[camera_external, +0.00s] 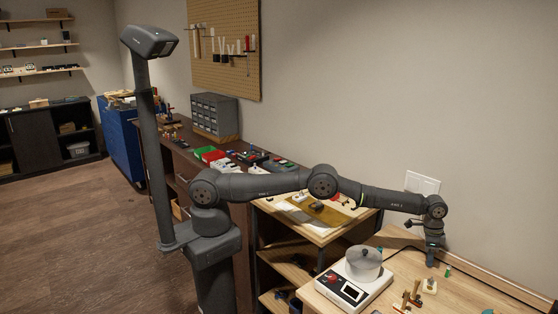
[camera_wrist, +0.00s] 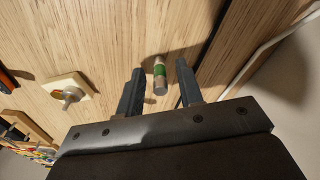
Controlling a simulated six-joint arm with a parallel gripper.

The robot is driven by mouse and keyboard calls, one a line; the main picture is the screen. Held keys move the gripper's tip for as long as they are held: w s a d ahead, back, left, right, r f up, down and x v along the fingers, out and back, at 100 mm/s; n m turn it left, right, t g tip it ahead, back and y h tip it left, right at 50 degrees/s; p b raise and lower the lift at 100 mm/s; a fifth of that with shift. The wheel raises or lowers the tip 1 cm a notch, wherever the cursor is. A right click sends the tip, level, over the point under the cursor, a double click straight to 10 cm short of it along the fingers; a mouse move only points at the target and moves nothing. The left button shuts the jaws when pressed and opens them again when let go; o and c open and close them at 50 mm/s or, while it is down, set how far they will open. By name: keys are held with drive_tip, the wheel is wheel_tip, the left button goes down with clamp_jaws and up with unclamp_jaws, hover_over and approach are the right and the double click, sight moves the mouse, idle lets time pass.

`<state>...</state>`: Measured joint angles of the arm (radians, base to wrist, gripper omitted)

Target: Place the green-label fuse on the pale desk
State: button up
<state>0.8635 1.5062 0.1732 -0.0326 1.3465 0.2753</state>
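The green-label fuse (camera_wrist: 160,76) is a small metal cylinder with a green band, on a light wood top in the wrist view. It also shows in the external view (camera_external: 447,270), just beside my gripper (camera_external: 430,263). In the wrist view my gripper (camera_wrist: 159,80) is open and empty, its fingers apart to the left and right of the fuse with gaps visible. The fuse appears to stand upright. Two pale wood surfaces show in the external view: the front-right bench (camera_external: 480,297) under the fuse, and a pale desk (camera_external: 318,238) left of it.
A knob on a square plate (camera_wrist: 68,92) lies near the fuse. The wall is close behind. A brown mat (camera_external: 330,217) covers part of the pale desk.

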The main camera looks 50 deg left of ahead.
wheel_tip(320, 180, up, 12)
drive_tip(key=a, duration=0.1)
drive_tip(key=shift+s+a, duration=0.15)
drive_tip(key=shift+s, duration=0.15)
drive_tip(key=shift+f, duration=0.1)
drive_tip(key=f, duration=0.4)
drive_tip(key=d+f, duration=0.1)
drive_tip(key=f, duration=0.7)
drive_tip(key=shift+w+d+f, duration=0.15)
drive_tip(key=shift+w+f, duration=0.05)
drive_tip(key=shift+w, duration=0.1)
wheel_tip(320, 180, up, 3)
drive_tip(key=shift+r, duration=0.6)
